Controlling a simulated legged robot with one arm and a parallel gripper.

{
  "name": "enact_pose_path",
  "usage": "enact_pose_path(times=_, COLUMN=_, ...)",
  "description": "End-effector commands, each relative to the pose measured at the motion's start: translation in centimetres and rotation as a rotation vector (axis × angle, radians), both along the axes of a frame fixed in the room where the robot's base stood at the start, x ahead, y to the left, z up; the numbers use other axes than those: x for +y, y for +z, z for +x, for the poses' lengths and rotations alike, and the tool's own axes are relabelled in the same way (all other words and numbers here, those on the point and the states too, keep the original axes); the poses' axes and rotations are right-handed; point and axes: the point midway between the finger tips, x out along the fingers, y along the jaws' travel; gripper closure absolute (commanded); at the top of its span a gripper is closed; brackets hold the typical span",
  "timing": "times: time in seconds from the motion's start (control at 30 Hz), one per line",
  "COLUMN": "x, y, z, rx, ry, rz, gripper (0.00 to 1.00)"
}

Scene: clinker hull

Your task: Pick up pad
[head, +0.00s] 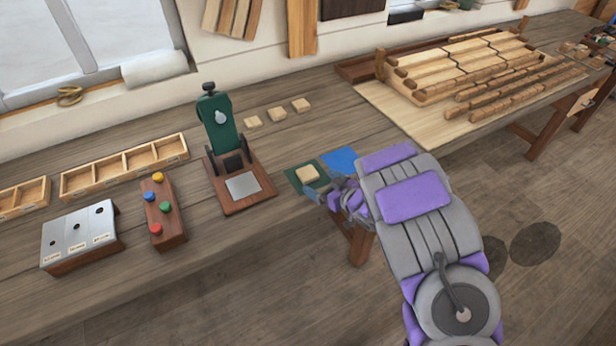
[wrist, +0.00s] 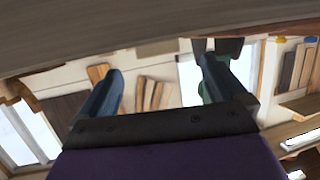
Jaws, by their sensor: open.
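A small pale wooden pad (head: 307,173) lies on a dark green square (head: 294,181) near the front edge of the bench. My gripper (head: 318,190) is just in front of it, low by the bench edge, and its fingers are close to the pad. In the wrist view my gripper (wrist: 163,68) has its two fingers wide apart with nothing held between them. That view is upside down, with the bench along the top. I cannot make out the pad for sure there.
A blue square (head: 341,160) lies beside the green one. A green lever press (head: 219,122) stands to the left, with several similar wooden pieces (head: 277,114) behind. A button block (head: 164,213) and compartment tray (head: 126,170) are further left. A slatted wooden hull (head: 465,65) is at right.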

Motion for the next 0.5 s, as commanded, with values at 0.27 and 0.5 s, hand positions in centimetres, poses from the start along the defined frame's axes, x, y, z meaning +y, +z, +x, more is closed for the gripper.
enact_pose_path(times=0.27, x=0.9, y=-0.4, z=1.1, rx=-0.001, ry=0.0, rz=0.001, gripper=0.02)
enact_pose_path(times=0.5, x=2.8, y=-1.4, z=3.5, rx=-0.004, ry=0.003, rz=0.001, gripper=0.02)
